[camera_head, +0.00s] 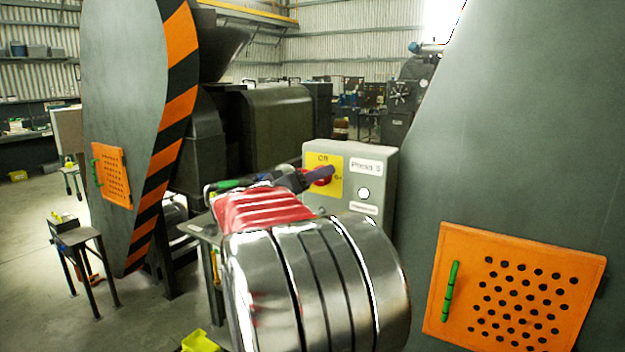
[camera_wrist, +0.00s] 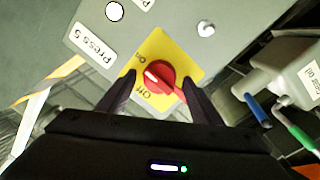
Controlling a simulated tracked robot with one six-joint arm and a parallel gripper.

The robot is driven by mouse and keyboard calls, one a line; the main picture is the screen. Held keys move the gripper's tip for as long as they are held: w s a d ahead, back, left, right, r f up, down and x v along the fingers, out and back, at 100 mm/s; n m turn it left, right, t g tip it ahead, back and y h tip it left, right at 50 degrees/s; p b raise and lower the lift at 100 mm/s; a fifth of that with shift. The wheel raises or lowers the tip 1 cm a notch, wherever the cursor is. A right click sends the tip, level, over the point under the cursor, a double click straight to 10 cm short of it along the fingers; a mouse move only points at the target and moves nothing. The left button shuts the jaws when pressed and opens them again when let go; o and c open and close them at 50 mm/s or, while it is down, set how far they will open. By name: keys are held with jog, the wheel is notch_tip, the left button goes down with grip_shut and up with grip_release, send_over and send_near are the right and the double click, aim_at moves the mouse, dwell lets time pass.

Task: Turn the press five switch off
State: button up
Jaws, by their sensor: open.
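The press five switch is a red round knob (camera_wrist: 162,76) on a yellow plate (camera_wrist: 186,62) with "On" and "Off" labels. The plate sits on a grey box (camera_head: 377,193) labelled "Press 5". In the wrist view the knob's white mark points up and left, nearer "On" than "Off". My gripper (camera_wrist: 160,80) is open, with one dark finger on each side of the knob. Whether the fingers touch it I cannot tell. In the head view my gripper (camera_head: 318,177) is at the yellow plate and partly hides the red knob (camera_head: 324,180).
A large grey press housing with an orange perforated panel (camera_head: 515,290) stands close on the right. Another housing with orange and black stripes (camera_head: 170,100) stands at the left. A pale container (camera_wrist: 285,80) and blue and green handles lie beside the box. A small table (camera_head: 78,237) stands left.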

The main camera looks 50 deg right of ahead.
jog(key=shift+c, duration=0.4)
jog(key=c, duration=1)
jog(key=shift+f+n, duration=0.1)
jog(key=shift+n, duration=0.4)
jog(key=n, duration=0.6)
jog(key=n+t, duration=0.1)
jog(key=n, duration=0.5)
jog(key=f+n+h, duration=0.1)
jog(key=n, duration=0.5)
jog(key=shift+s+t, duration=0.1)
jog(key=shift+t, duration=0.2)
